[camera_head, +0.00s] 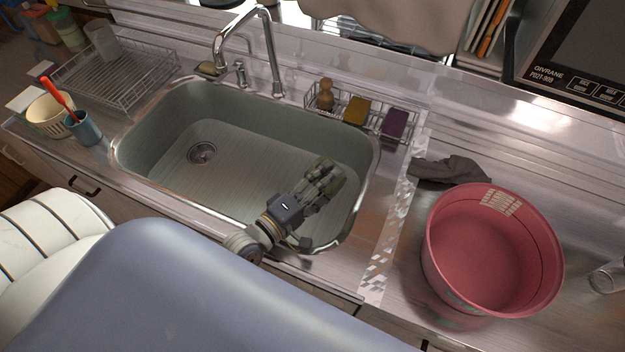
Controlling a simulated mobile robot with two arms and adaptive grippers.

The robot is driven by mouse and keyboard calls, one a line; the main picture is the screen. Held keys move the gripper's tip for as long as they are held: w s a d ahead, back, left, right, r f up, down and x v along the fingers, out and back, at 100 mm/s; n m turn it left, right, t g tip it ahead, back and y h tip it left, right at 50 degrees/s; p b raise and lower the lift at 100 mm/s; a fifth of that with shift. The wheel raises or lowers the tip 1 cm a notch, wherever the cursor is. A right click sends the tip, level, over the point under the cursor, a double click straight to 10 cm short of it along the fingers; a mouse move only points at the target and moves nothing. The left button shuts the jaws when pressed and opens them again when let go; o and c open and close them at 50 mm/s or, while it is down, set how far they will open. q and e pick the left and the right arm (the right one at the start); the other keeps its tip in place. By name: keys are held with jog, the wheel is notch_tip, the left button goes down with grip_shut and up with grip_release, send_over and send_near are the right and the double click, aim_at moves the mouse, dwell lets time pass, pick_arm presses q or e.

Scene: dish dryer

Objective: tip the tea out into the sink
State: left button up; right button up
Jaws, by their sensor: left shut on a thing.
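The sink (225,185) is a wide steel basin in the middle of the view, with a round drain (202,153) at its left. My left gripper (322,184) is over the right part of the basin and is shut on a dark green thing (327,170). The fingers hide much of this thing, so I cannot tell for sure that it is a cup or how far it is tilted. No tea shows. My right gripper is not in view.
The faucet (272,50) arches over the basin's back edge. A wire rack (120,72) stands at the left. A caddy (365,118) with sponges sits behind the sink. A red tub (490,250), a dark cloth (450,171) and a clear glass (608,277) are at the right.

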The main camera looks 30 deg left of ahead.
aim_at(311, 168)
pick_arm(q)
jog(key=shift+w+a+r+n, duration=0.1)
jog(key=shift+a+r+n, duration=0.15)
jog(key=shift+n, duration=0.5)
jog(key=shift+w+a+r+n, duration=0.1)
jog(key=shift+a+n, duration=0.1)
jog(key=shift+n, duration=0.55)
dwell(0.8)
jog(key=shift+w+a+r+n+b, duration=0.15)
jog(key=shift+a+n+b, duration=0.15)
jog(key=shift+n, duration=0.3)
jog(key=shift+s+a+r+n+b, duration=0.1)
jog(key=shift+a+r+n+b, duration=0.15)
jog(key=shift+n, duration=0.35)
dwell(0.8)
jog(key=shift+w+a+n+b, duration=0.15)
jog(key=shift+a+n+b, duration=0.3)
jog(key=shift+n, duration=0.45)
dwell(0.5)
jog(key=shift+w+a+r+n+t+h+b, duration=0.15)
jog(key=shift+a+n+b, duration=0.15)
jog(key=shift+n+b, duration=0.35)
jog(key=shift+a+n+t+h+b, duration=0.2)
jog(key=shift+n+b, duration=0.25)
jog(key=shift+n, duration=0.3)
dwell(0.9)
